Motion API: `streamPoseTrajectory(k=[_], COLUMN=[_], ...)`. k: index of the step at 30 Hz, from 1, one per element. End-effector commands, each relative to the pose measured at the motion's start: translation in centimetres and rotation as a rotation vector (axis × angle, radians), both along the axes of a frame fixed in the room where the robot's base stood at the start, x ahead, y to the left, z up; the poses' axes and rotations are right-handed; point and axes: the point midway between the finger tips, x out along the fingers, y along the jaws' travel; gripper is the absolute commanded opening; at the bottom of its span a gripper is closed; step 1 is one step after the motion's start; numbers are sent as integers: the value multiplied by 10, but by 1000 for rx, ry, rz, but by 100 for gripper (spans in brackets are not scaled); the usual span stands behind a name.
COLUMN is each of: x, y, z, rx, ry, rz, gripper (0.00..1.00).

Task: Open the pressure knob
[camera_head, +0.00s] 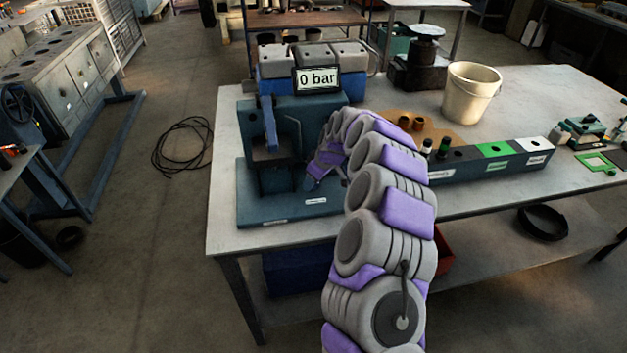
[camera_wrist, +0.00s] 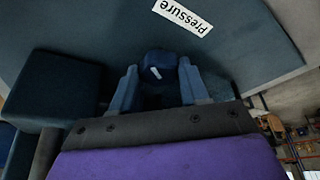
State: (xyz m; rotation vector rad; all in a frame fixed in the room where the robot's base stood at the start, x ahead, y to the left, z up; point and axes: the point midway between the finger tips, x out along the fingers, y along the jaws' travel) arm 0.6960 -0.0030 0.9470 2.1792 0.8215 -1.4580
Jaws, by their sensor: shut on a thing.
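The blue-green test stand (camera_head: 262,207) stands at the left end of the table, with a "0 bar" display (camera_head: 317,79) on top. My gripper (camera_head: 313,181) is low at the right of the stand's upright, and my arm reaches in from the front. In the wrist view, the two blue fingers of my gripper (camera_wrist: 158,88) are shut on the dark blue pressure knob (camera_wrist: 160,66), one on each side. A white mark shows on the knob. A "Pressure" label (camera_wrist: 183,18) is upside down beyond it. In the head view I cannot make out the knob.
A long block with green and white sections (camera_head: 495,150) lies to the right of my arm. A cream bucket (camera_head: 470,93) stands behind it. The stand's upright (camera_wrist: 60,85) is close to the left of my gripper in the wrist view.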

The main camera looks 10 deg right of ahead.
Motion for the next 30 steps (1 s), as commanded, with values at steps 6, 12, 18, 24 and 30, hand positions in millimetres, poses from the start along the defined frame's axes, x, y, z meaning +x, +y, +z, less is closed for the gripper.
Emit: streamPoseTrajectory(k=[6, 12, 18, 24, 30], x=[0, 0, 0, -2, -1], y=[0, 0, 0, 2, 2], z=[-1, 0, 1, 4, 5], rx=[-1, -1, -1, -1, -3], ry=[2, 1, 1, 3, 2], rz=[0, 0, -10, -100, -255], gripper=[60, 69, 69, 69, 69])
